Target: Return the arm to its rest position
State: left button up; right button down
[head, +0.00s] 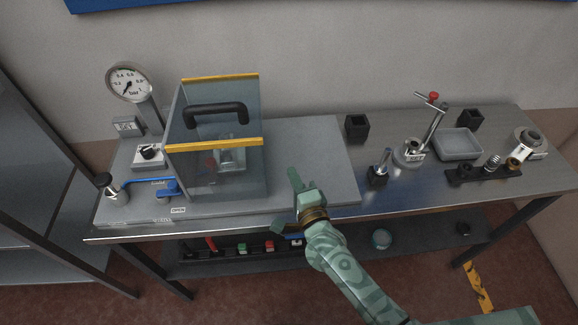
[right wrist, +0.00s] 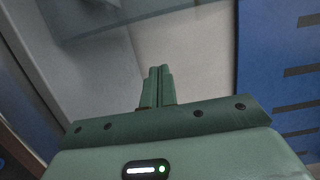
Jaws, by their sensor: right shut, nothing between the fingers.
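My right gripper (head: 302,187) is over the front part of the bench, just right of the clear box. Its arm comes in from the lower right. In the right wrist view the two fingers of the right gripper (right wrist: 158,86) are together with nothing between them. My left gripper is not in view.
The steel bench (head: 441,186) carries a grey plate (head: 318,140) with a clear box (head: 240,180), a gauge (head: 129,82) and a blue-handled valve (head: 165,186). To the right stand a red-tipped stand (head: 432,122), a grey tray (head: 458,145) and small black holders. A lower shelf (head: 340,255) holds several items.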

jog(key=shift+v, duration=3.15)
jog(key=s+d+f+n+g+b, duration=0.1)
jog(key=s+d+f+n+g, duration=0.25)
jog(key=f, duration=0.55)
jog(key=s+f+n+g+h, duration=0.1)
jog(key=s+f+n+g, duration=0.1)
jog(key=s+f+n, duration=0.55)
jog(key=s+d+f+n+g+b, duration=0.1)
jog(key=s+d+f+n+g, duration=0.15)
jog(key=f, duration=0.85)
pick_arm(q)
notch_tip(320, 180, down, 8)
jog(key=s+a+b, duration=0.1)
jog(key=b, duration=0.5)
pick_arm(e)
jog(key=s+d+f+n+g+h, duration=0.1)
jog(key=s+d+f+g, duration=0.2)
jog(key=s+f, duration=0.3)
jog(key=s+d+f+n+g+h, duration=0.1)
jog(key=s+d+f, duration=0.4)
jog(key=s, duration=0.6)
jog(key=s+d+f+n+g+h, duration=0.2)
jog(key=s+d+f+n+g, duration=0.1)
jog(key=s+f, duration=0.4)
jog(key=s+d+g, duration=0.1)
jog(key=s, duration=0.1)
jog(key=shift+s+d+g, duration=0.3)
jog(key=shift+d, duration=0.05)
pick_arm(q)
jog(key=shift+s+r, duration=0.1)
